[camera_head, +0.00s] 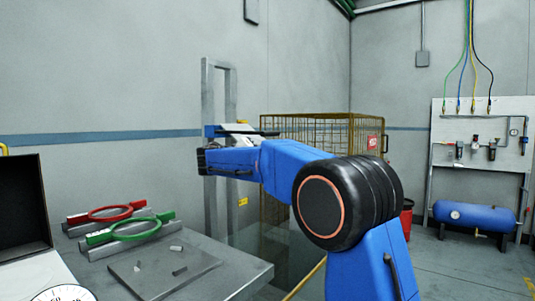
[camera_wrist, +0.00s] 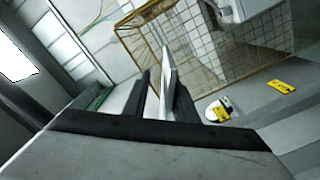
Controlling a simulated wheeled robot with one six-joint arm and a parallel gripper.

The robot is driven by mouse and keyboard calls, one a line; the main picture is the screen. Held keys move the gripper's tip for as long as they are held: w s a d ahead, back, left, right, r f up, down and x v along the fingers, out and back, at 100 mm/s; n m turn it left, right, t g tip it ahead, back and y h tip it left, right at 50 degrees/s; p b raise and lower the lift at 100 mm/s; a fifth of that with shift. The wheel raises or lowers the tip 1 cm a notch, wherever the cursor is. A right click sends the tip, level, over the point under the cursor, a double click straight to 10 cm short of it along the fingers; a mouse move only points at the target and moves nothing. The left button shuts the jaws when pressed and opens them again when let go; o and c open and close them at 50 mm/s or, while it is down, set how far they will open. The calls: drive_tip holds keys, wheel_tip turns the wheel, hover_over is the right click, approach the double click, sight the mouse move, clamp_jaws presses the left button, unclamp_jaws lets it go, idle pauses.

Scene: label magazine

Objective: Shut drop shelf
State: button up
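The drop shelf is a pale, thin panel (camera_head: 238,129) by the grey upright frame (camera_head: 208,95), partly hidden by my arm and a dark bar. In the wrist view, a white panel edge (camera_wrist: 167,72), which looks like the shelf, stands between the two black fingers of my gripper (camera_wrist: 161,80). The fingers are apart, one on each side of it. A slim gap shows on the left; I cannot tell whether the right finger touches. In the head view, my arm reaches left to the frame, and the fingers are hard to make out.
A yellow mesh cage (camera_head: 305,128) stands behind my arm. A grey table (camera_head: 235,273) at lower left carries a red ring tool (camera_head: 110,213), a green ring tool (camera_head: 132,230) and a plate with small pieces. A blue tank (camera_head: 475,216) stands at right.

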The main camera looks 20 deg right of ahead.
drive_tip(key=v, duration=1.3)
